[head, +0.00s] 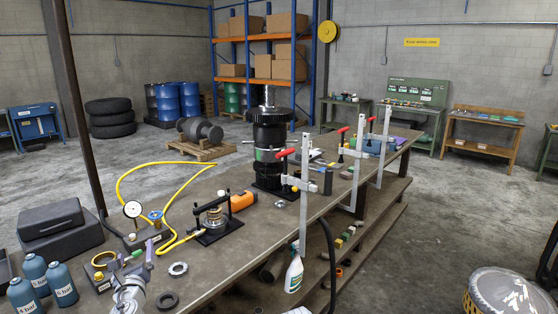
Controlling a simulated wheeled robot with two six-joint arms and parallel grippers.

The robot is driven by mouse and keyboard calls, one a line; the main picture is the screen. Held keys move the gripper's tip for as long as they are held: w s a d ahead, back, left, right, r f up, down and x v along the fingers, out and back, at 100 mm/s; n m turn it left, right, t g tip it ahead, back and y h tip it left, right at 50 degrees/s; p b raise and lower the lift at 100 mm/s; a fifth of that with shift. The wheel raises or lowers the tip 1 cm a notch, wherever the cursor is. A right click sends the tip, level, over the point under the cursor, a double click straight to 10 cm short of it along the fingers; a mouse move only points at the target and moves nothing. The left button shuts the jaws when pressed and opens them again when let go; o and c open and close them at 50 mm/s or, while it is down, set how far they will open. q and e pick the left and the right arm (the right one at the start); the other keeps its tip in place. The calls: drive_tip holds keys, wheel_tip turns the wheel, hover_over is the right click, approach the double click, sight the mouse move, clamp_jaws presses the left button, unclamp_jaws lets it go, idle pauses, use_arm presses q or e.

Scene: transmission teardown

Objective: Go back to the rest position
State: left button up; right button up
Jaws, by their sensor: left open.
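My left gripper (132,260) shows at the lower left, above the near end of the long workbench (215,265). Its grey wrist comes up from the bottom edge. Its two purple-grey fingers are spread apart, and I see nothing held between them. Small parts on the bench lie behind and around the fingers. My right gripper is not in view.
Beside the gripper are blue bottles (62,283), a pressure gauge (133,210) with a yellow hose (122,180), a toothed ring (178,269) and a black clamp fixture (213,232). A tall black assembly (270,135) and upright clamps (304,200) stand farther along.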

use_arm(q)
drive_tip(key=s+d+f+n+g+b, duration=0.35)
drive_tip(key=d+f+n+g, duration=0.45)
drive_tip(key=d+f+n, duration=0.75)
drive_tip(key=s+d+f+n+g+h+b, duration=0.1)
drive_tip(key=s+d+f+n+g, duration=0.3)
drive_tip(key=s+d, duration=0.5)
drive_tip(key=s+d+f+n+g+h+b, duration=0.1)
drive_tip(key=s+d+f+n+g+h, duration=0.3)
drive_tip(key=s+d+f, duration=0.4)
drive_tip(key=shift+s+d+g+h, duration=0.3)
drive_tip(key=shift+s+d+g, duration=0.15)
drive_tip(key=shift+d, duration=0.25)
drive_tip(key=shift+f+n, duration=0.1)
drive_tip(key=shift+n, duration=0.15)
drive_tip(key=shift+c, duration=0.2)
